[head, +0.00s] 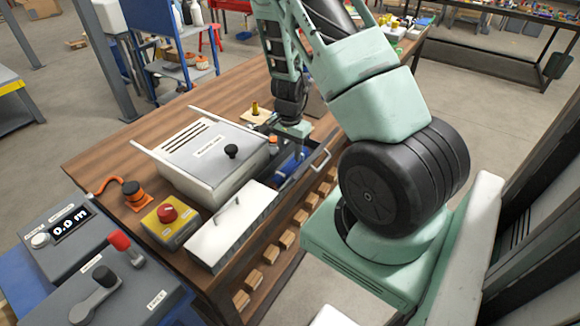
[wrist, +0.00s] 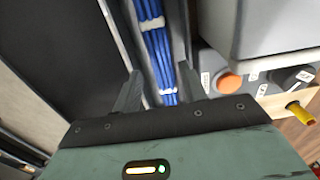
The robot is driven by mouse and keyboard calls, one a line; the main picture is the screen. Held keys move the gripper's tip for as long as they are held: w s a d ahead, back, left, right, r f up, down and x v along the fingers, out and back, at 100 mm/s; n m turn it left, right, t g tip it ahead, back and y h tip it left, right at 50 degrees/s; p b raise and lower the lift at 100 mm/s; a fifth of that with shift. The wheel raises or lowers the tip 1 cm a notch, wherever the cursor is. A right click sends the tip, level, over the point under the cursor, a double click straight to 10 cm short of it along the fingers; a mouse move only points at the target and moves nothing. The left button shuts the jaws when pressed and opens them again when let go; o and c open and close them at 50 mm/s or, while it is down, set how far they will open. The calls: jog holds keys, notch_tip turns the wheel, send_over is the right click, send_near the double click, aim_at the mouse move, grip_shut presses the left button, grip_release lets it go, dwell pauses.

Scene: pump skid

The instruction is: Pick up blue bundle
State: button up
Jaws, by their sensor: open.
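The blue bundle (wrist: 157,48) is a run of blue cables bound with white ties. In the wrist view it lies lengthwise in a narrow channel, running up to the top edge. My gripper (wrist: 158,84) is open, with one finger on each side of the bundle's line. I cannot tell whether the fingers touch it or how far above it they are. In the head view a blue part of the bundle (head: 289,165) shows beside the white cabinet, below my gripper (head: 293,134), and is partly hidden.
A white cabinet (head: 205,152) with a black knob stands left of the bundle. A white lidded box (head: 231,232) with a handle is nearer. An orange button (wrist: 229,82) and a yellow-tipped knob (wrist: 302,114) sit to the right in the wrist view. The wooden bench (head: 108,150) has bare room at left.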

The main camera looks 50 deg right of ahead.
aim_at(290, 162)
jog(key=shift+d+f+p, duration=0.15)
jog(key=shift+f, duration=1.25)
jog(key=shift+d+f+p, duration=0.15)
jog(key=shift+f, duration=1.25)
jog(key=shift+w, duration=0.1)
jog(key=c, duration=0.7)
